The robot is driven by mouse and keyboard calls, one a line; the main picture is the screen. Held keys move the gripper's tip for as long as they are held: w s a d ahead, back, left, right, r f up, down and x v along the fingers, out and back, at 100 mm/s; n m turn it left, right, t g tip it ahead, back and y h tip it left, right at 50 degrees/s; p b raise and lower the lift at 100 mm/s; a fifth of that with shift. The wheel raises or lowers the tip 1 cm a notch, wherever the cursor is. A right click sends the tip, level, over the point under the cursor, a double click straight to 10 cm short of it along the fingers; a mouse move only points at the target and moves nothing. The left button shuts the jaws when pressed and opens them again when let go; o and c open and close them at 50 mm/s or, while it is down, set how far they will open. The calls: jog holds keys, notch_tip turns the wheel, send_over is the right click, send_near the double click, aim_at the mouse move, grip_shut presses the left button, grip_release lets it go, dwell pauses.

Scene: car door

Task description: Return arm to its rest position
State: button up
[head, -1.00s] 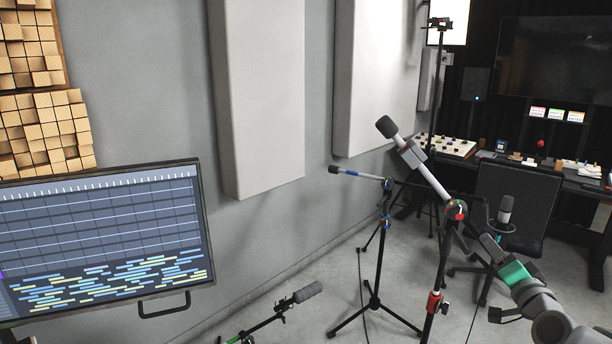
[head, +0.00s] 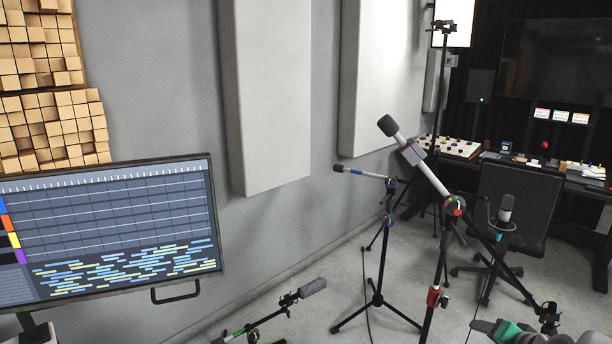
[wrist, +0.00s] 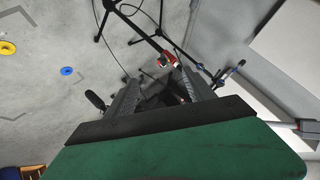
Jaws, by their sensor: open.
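My gripper (wrist: 160,90) shows in the wrist view with its two dark fingers spread and nothing seen between them. Its green housing fills the bottom of that view. In the head view part of my arm with a green band (head: 507,330) is at the bottom right edge, cut off by the frame. The fingertips are hard to make out there. A microphone stand with a red clamp (head: 434,297) stands to the left of my arm. The red clamp also shows beyond the fingers in the wrist view (wrist: 168,60).
A blue-marked stand (head: 388,220) and a low green-marked stand (head: 250,331) are to the left. A chair (head: 518,208) and desk (head: 580,182) are behind. A monitor (head: 110,235) is at the left. Grey floor shows between the stands.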

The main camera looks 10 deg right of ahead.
jog(key=s+a+f+g+y, duration=0.1)
jog(key=s+a+f+g, duration=0.4)
jog(key=s+f, duration=0.45)
jog(key=s+a+r+g+y+p, duration=0.1)
jog(key=s+a+r+g, duration=0.15)
jog(key=s+a, duration=0.4)
jog(key=w+a+r+n+p, duration=0.1)
jog(key=a+r+n, duration=0.2)
jog(key=a+r, duration=0.2)
jog(key=w+a+r+n+p, duration=0.2)
jog(key=a+r, duration=0.3)
jog(key=a, duration=0.6)
jog(key=w+a+r+n+p, duration=0.2)
jog(key=a+r+n, duration=0.3)
jog(key=a, duration=0.3)
jog(key=shift+w+a+r+h, duration=0.15)
jog(key=shift+a+r+h, duration=0.15)
jog(key=shift+a+r, duration=0.1)
jog(key=shift+d+t, duration=0.1)
jog(key=shift+t, duration=0.15)
